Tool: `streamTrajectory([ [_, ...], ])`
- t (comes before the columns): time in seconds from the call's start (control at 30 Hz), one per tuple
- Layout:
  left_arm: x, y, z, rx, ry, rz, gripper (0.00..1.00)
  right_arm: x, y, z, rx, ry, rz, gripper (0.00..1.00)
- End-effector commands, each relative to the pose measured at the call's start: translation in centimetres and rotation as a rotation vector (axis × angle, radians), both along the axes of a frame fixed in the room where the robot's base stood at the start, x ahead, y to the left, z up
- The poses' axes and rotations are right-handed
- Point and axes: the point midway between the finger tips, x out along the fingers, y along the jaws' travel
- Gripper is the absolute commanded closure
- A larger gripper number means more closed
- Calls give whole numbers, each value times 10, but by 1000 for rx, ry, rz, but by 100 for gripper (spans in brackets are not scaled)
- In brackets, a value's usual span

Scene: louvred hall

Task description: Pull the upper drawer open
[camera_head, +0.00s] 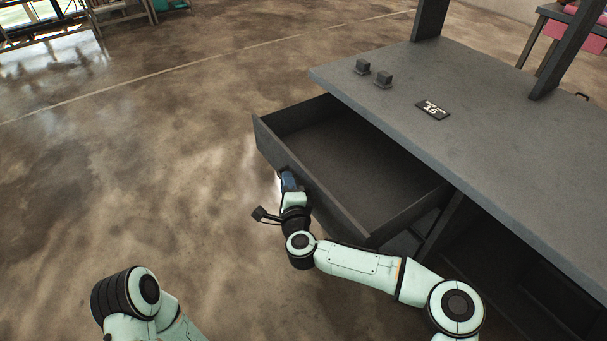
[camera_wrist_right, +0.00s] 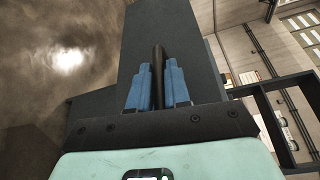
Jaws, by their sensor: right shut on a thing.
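The upper drawer (camera_head: 345,150) of the dark grey workbench is pulled well out, and its bare inside shows empty in the head view. My right gripper (camera_head: 286,177) is at the middle of the drawer's front panel. In the right wrist view the blue fingers of the gripper (camera_wrist_right: 158,85) are shut on the dark bar handle (camera_wrist_right: 158,62), with the drawer front (camera_wrist_right: 198,55) behind them. In the head view the handle is mostly hidden by the gripper. My left arm shows at the lower left, but its gripper is out of view.
The workbench top (camera_head: 500,130) carries two small dark blocks (camera_head: 373,73) and a black label plate (camera_head: 433,109). Below the drawer is an open dark compartment (camera_head: 490,265). The concrete floor (camera_head: 130,180) left of the drawer is clear.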

Motion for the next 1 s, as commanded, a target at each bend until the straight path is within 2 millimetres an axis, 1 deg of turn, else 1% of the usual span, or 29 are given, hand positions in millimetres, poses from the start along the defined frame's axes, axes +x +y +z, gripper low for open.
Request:
streamTrajectory([
  [0.17, 3, 0, 3, 1, -11, -1, 57, -6, 8, 1, -1, -1, 0, 100],
  [0.5, 3, 0, 3, 1, -11, -1, 57, -6, 9, 0, 0, -1, 1, 100],
  [0.53, 3, 0, 3, 1, -11, -1, 57, -6, 9, 0, 0, -1, 1, 76],
  [0.57, 3, 0, 3, 1, -11, -1, 57, -6, 9, 0, 0, -1, 1, 67],
  [0.6, 3, 0, 3, 1, -11, -1, 57, -6, 9, 0, 0, 0, 1, 62],
  [0.87, 3, 0, 3, 1, -10, -1, 57, -6, 8, 0, 0, 0, 1, 62],
  [1.0, 4, -1, 6, 0, -14, -2, 57, -12, 7, 1, -1, 0, 1, 62],
])
